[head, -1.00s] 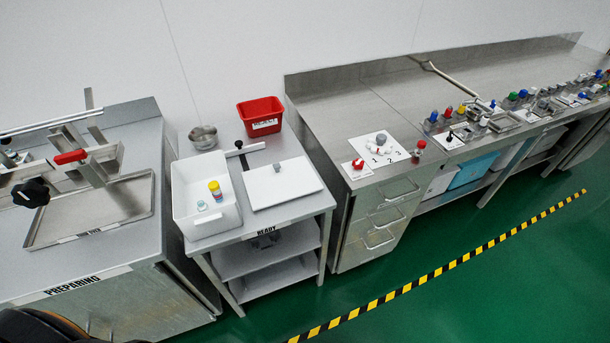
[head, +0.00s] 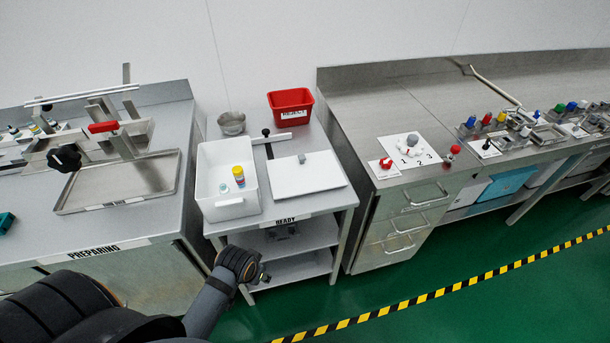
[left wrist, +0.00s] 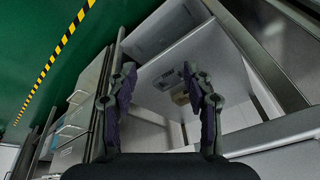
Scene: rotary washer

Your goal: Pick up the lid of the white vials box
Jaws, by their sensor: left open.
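The white vials box (head: 229,209) stands open on the left of the READY cart, with a yellow-capped vial (head: 238,173) and a small teal-and-white item (head: 223,187) inside. A flat white lid (head: 310,180) with a grey knob (head: 301,158) lies on the cart top, just right of the box. My left gripper (head: 262,278) is low in front of the cart, below its top and apart from box and lid. In the left wrist view the left gripper (left wrist: 160,72) is open with nothing between its fingers. My right gripper is out of view.
A red REJECT bin (head: 291,104) and a metal bowl (head: 232,123) stand at the cart's back. The PREPARING bench (head: 40,236) is left; a steel counter (head: 372,108) is right. Green floor (head: 400,270) is open in front.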

